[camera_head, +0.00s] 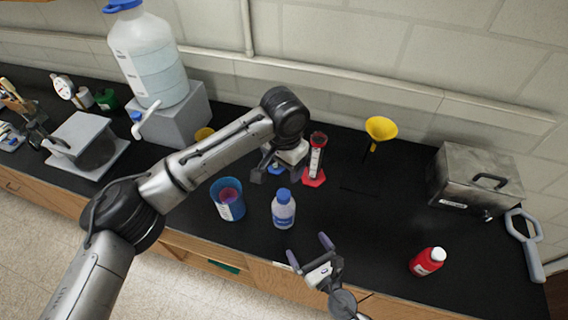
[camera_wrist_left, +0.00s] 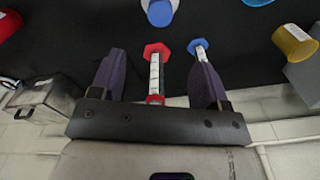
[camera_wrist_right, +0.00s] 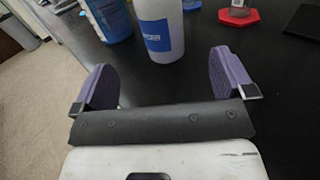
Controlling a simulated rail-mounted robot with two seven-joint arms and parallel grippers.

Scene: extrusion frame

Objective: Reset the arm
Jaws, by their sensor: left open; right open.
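My left gripper (camera_head: 277,173) is open above the back middle of the black bench. A red-based graduated cylinder (camera_head: 316,160) stands just right of it. In the left wrist view this cylinder (camera_wrist_left: 154,78) shows between the two spread fingers (camera_wrist_left: 157,75), with a blue-based cylinder (camera_wrist_left: 199,50) near the right finger. I cannot tell whether the fingers touch either one. My right gripper (camera_head: 310,252) is open and empty at the bench's front edge. A blue-capped white bottle (camera_head: 284,211) stands beyond it; in the right wrist view the bottle (camera_wrist_right: 160,25) is ahead of the fingers.
A blue cup (camera_head: 229,205) stands left of the bottle. A red bottle (camera_head: 427,262), a metal box (camera_head: 470,180) and a yellow funnel (camera_head: 381,129) are to the right. A large water jug (camera_head: 150,60) stands on a grey block at back left. The bench is clear between funnel and red bottle.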

